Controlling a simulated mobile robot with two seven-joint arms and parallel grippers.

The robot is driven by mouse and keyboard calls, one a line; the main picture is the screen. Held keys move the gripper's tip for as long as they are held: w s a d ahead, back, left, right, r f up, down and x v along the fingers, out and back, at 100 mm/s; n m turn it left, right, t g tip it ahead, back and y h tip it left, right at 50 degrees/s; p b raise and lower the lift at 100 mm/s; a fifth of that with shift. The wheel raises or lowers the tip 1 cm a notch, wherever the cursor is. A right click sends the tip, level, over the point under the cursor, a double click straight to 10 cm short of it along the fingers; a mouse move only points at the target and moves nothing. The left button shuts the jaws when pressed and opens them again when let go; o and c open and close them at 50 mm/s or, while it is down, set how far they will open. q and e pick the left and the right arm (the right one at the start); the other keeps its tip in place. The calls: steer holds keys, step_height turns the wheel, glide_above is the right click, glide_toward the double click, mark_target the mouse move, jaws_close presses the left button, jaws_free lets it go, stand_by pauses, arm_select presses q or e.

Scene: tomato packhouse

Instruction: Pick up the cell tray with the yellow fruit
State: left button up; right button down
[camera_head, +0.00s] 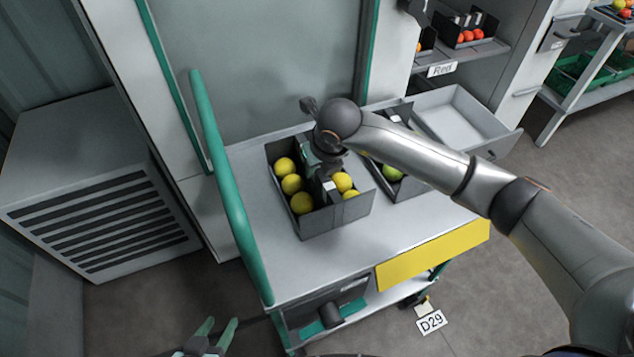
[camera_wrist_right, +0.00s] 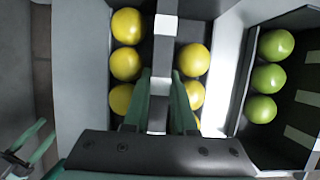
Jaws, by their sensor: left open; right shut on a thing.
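The dark grey cell tray with yellow fruit (camera_head: 322,221) is on the top of the cart, with yellow fruit on both sides of its central divider. In the right wrist view, the divider's light-topped handle (camera_wrist_right: 165,25) runs between my fingers. My right gripper (camera_head: 327,172) comes from above and is shut on this handle; its green fingers (camera_wrist_right: 160,88) lie on either side. The wrist hides part of the tray in the head view. My left gripper (camera_head: 219,324) is open and empty, low in front of the cart, away from the tray.
A second grey tray with green fruit (camera_wrist_right: 267,79) stands close to the right. Shelves with red fruit (camera_head: 470,35) stand behind.

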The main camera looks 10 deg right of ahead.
steer(key=shift+r, duration=0.25)
